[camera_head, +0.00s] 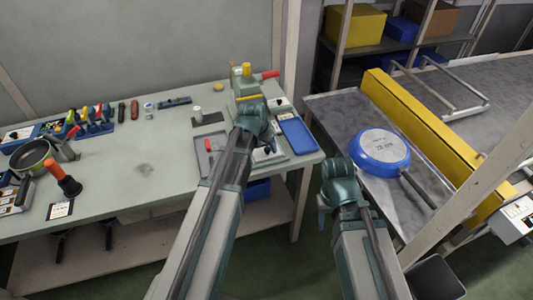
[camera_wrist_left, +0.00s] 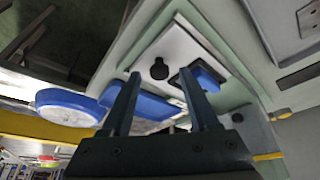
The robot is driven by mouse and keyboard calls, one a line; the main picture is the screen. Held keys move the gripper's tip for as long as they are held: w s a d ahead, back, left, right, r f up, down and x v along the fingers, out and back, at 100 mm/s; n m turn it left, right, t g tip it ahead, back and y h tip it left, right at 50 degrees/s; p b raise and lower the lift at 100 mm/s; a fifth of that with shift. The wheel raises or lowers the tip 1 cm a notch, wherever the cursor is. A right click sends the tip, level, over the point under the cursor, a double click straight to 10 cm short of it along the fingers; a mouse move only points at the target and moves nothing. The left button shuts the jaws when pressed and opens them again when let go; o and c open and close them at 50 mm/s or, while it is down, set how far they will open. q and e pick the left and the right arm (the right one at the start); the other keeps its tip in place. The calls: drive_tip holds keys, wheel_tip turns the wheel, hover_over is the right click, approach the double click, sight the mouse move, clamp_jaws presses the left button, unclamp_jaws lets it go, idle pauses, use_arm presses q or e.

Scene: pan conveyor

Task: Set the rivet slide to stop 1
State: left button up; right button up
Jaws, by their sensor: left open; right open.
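A white plate with a black round knob lies on the green fixture at the bench's right end; its knob (camera_wrist_left: 159,68) shows in the left wrist view, and a black knob (camera_head: 268,150) shows beside my left arm in the head view. I cannot tell for certain which part is the rivet slide, nor read its stops. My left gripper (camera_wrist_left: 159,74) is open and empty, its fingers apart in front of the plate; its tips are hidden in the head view. My right gripper (camera_head: 323,205) is low, clear of the bench, and its jaws are hardly visible.
A blue tray (camera_head: 298,136) lies at the bench's right edge. A green press with a red handle (camera_head: 270,74) stands behind. A blue pan (camera_head: 380,150) lies on the metal table (camera_head: 330,110) beside the yellow rail (camera_head: 410,110). The middle of the bench (camera_head: 140,165) is clear.

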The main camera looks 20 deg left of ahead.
use_arm(q)
drive_tip(key=shift+w+f, duration=0.15)
drive_tip(key=shift+f, duration=0.2)
drive_tip(key=shift+r, duration=0.1)
clamp_jaws()
idle(1.1)
